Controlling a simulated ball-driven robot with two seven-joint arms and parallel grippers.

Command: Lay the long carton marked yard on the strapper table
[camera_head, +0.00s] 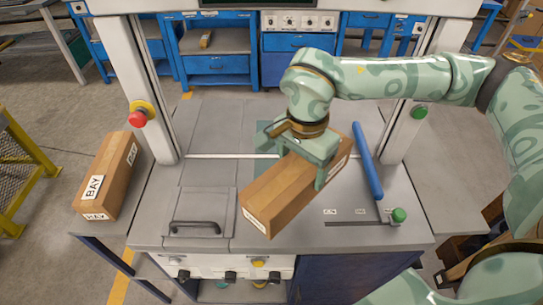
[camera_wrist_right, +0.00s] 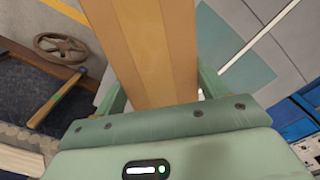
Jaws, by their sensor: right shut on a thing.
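A long brown carton (camera_head: 275,198) lies slanted over the grey strapper table (camera_head: 300,240), below the strapper's frame. It has a white label on its near end and another on its far right side; I cannot read either. My right gripper (camera_head: 299,158) is shut across the carton's upper middle, with one finger down its right side. In the right wrist view the carton (camera_wrist_right: 155,50) runs between the two fingers. I cannot tell whether its underside touches the table. My left gripper is not in view.
Another carton marked BAY (camera_head: 108,175) sits on the left side shelf. A blue bar (camera_head: 367,162) and a green knob (camera_head: 398,215) are right of the held carton. A black handle (camera_head: 195,227) is at the front left. Frame posts with a red button (camera_head: 138,118) flank the table.

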